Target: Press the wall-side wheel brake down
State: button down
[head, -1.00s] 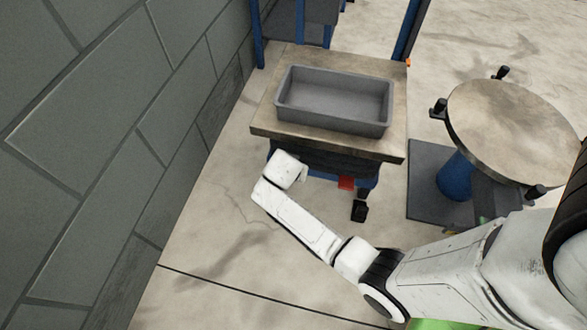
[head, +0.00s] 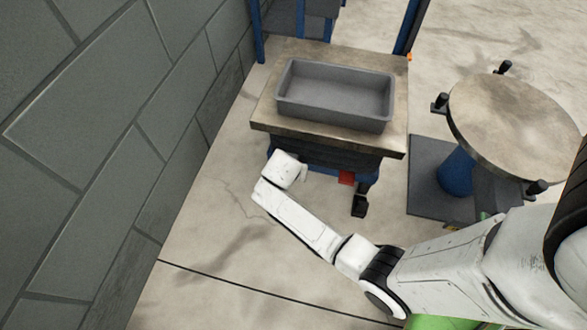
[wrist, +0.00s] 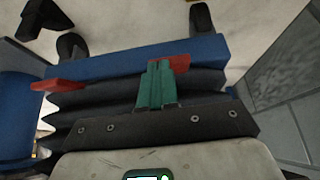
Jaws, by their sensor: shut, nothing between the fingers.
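The wall-side brake is a red pedal (wrist: 181,62) on the blue lower frame of the lift trolley in the wrist view. My gripper (wrist: 155,68), with teal fingers, is shut and empty; its tips overlap this pedal and hide part of it. I cannot tell whether they touch it. A second red pedal (wrist: 58,85) sits farther left in the wrist view, away from the wall. It also shows in the head view (head: 346,177). In the head view my white wrist hides the wall-side pedal and my fingers.
The trolley's worn top (head: 262,118) carries a grey tray (head: 335,122). Black bellows (wrist: 100,100) lie below it. A block wall (head: 110,130) stands at the left in the head view. A round-topped stand (head: 515,125) is at the right. Bare floor lies in front.

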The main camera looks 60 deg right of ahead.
jog(key=shift+s+a+f, duration=0.1)
jog(key=shift+f, duration=0.15)
jog(key=shift+s+a+f+b, duration=0.1)
jog(key=shift+a+f+b, duration=0.15)
jog(key=shift+f, duration=0.45)
jog(key=shift+s+a+f+b, duration=0.15)
jog(key=shift+f+b, duration=0.2)
jog(key=shift+f, duration=0.4)
jog(key=shift+w+a+f+b, duration=0.1)
jog(key=shift+a+f+b, duration=0.15)
jog(key=shift+f, duration=0.55)
